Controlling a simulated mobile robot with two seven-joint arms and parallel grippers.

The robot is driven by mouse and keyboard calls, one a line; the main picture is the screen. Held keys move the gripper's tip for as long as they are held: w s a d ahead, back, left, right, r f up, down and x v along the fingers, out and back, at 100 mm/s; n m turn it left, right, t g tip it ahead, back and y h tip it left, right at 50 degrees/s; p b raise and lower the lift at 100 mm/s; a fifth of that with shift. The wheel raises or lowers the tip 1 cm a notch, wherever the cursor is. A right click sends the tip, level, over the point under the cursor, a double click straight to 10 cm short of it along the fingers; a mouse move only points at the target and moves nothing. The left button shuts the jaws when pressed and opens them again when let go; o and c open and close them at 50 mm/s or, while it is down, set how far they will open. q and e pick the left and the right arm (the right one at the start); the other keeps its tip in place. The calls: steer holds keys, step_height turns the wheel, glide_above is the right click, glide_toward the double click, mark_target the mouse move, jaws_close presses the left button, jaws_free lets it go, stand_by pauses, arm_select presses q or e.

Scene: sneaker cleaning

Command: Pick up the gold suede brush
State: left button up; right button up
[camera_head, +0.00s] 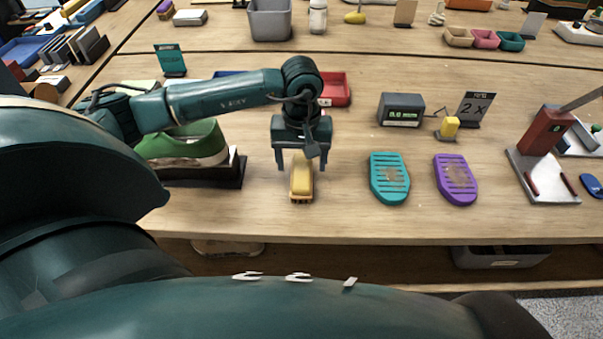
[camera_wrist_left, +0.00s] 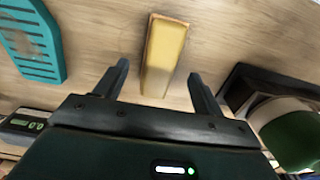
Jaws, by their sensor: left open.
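The gold suede brush (camera_head: 301,182) lies on the wooden table in the head view, pointing toward the table's front edge. My left gripper (camera_head: 300,167) is above its far end, with the fingers apart on either side. In the left wrist view the brush (camera_wrist_left: 165,55) shows as a yellow block with a brown end. Its near end lies between the two open fingertips of my left gripper (camera_wrist_left: 160,80), with a gap on each side. No contact shows. My right gripper is not in view.
A teal slotted tray (camera_head: 390,178) and a purple one (camera_head: 455,179) lie to the right. A green shoe (camera_head: 182,145) on a dark stand is to the left. A small display box (camera_head: 401,110) stands behind. The front edge is clear.

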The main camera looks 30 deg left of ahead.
mark_target(302, 170)
arm_select(q)
steer(key=shift+f, duration=1.65)
steer(key=shift+c, duration=0.2)
steer(key=c, duration=1.1)
